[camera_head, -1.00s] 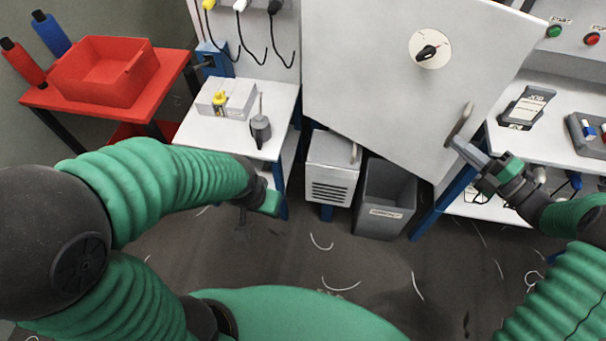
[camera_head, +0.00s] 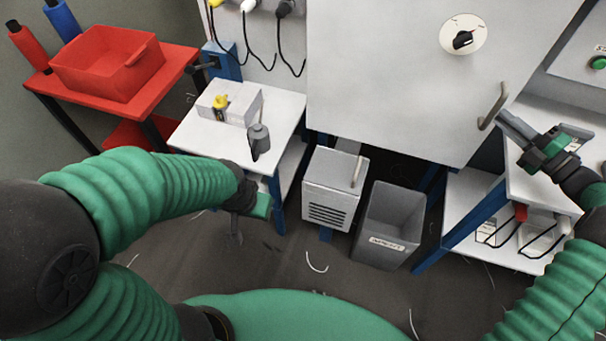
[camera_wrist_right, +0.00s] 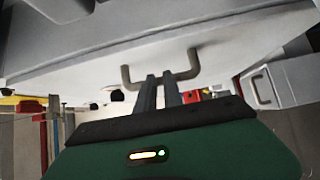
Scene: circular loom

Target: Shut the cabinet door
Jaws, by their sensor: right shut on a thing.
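The cabinet door (camera_head: 400,75) is a large white panel with a round dial (camera_head: 463,36) near its upper right. Its grey bar handle (camera_head: 492,107) is by the right edge. My right gripper (camera_head: 507,120) is at the handle, its jaws shut on it. In the right wrist view, the two fingers (camera_wrist_right: 160,88) reach the bent handle (camera_wrist_right: 190,70) under the pale door face. How far the door stands from its frame is hard to tell. My left gripper (camera_head: 245,210) hangs low beside the small white table, away from the door, and its jaws are unclear.
A white side table (camera_head: 215,140) with a grey box stands left of the door. A vented white unit (camera_head: 332,190) and a grey bin (camera_head: 392,225) stand below the door. A white bench (camera_head: 545,185) is at the right. A red table (camera_head: 180,62) is at the far left.

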